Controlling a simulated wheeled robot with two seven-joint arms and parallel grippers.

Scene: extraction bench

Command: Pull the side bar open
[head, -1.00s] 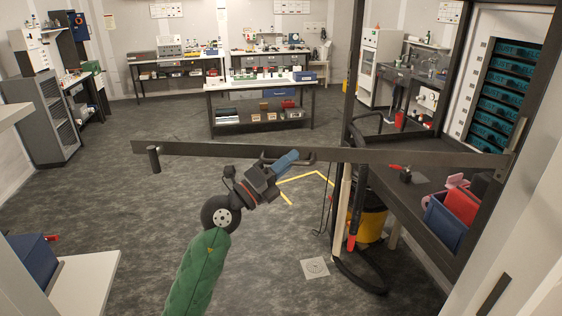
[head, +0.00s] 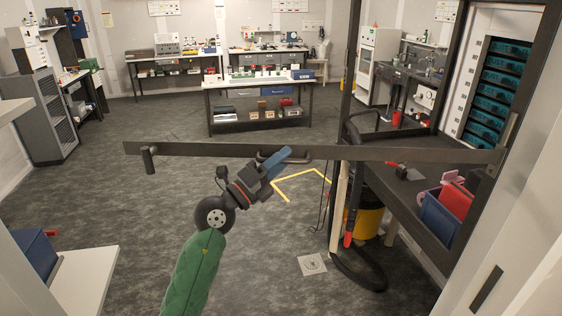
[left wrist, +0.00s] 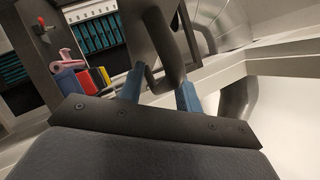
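The side bar (head: 400,154) is a long, flat dark bar that runs across the head view. Its right end meets the dark frame at the right, and a short peg (head: 149,160) hangs from its left end. A dark loop handle (head: 300,155) sits near its middle. My left gripper (head: 279,162) is at this handle. In the left wrist view its blue fingers (left wrist: 161,90) stand apart with the dark handle (left wrist: 170,72) between them. Whether they press on it is unclear. My right gripper is not in view.
Behind the bar at right is a dark bench with a blue bin (head: 440,217) and a red bin (head: 457,204). A yellow bucket (head: 368,217) and a black hose (head: 355,277) are below. A white shelf (head: 88,285) is at lower left. Open floor lies beyond the bar.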

